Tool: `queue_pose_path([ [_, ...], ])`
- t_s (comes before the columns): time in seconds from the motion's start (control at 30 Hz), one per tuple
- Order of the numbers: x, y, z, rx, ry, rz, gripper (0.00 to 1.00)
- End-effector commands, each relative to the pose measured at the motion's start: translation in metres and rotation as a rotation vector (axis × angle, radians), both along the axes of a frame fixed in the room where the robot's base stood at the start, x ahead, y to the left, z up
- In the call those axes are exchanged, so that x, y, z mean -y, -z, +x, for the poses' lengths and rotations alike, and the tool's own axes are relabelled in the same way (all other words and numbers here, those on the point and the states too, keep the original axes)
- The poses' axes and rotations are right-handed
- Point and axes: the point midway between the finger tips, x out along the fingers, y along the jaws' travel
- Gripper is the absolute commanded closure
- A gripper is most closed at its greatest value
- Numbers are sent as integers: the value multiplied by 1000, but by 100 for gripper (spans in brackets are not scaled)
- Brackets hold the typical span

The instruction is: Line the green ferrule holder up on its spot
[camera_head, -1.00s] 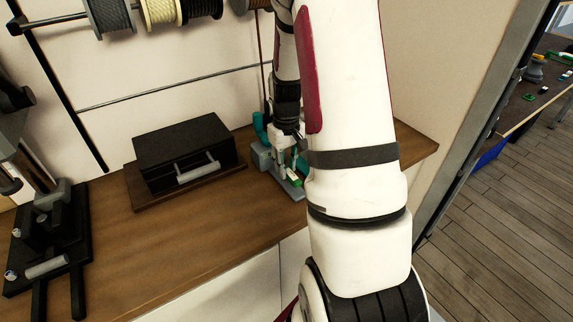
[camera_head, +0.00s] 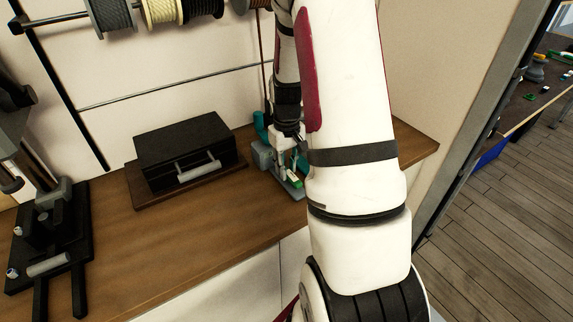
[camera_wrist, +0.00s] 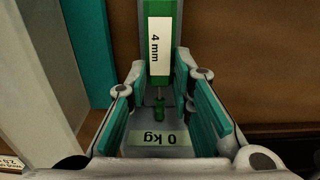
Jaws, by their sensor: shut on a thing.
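The green ferrule holder (camera_wrist: 178,50) is a narrow green bar with a white "4 mm" label in the wrist view. Its near end lies between the tips of my gripper (camera_wrist: 160,80), whose teal pads close in from both sides. A small green knobbed piece (camera_wrist: 159,108) shows between the pads, closer to the camera. Below it is a grey surface with a "0 kg" label (camera_wrist: 160,138). In the head view the green holder (camera_head: 294,181) shows small, low at my gripper, over a grey-teal fixture (camera_head: 263,157). My arm hides part of this fixture.
A black box with a grey handle (camera_head: 185,150) stands on a wooden board left of the fixture. A black clamp-like device (camera_head: 50,235) sits at the far left. The wooden counter (camera_head: 160,240) between is clear. Spools (camera_head: 160,12) hang above.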

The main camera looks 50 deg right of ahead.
Motion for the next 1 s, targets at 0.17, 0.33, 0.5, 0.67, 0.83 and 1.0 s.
queue_pose_path([
  [0.17, 0, 4, 0, 0, 0, 0, 100],
  [0.33, 0, 8, 0, 1, 0, 0, 100],
  [0.5, 0, 12, 0, 0, 0, 0, 100],
  [0.67, 0, 16, 0, -1, 0, 0, 100],
  [0.83, 0, 16, 0, 0, 0, 0, 72],
  [1.0, 0, 16, 0, 0, 0, 0, 55],
])
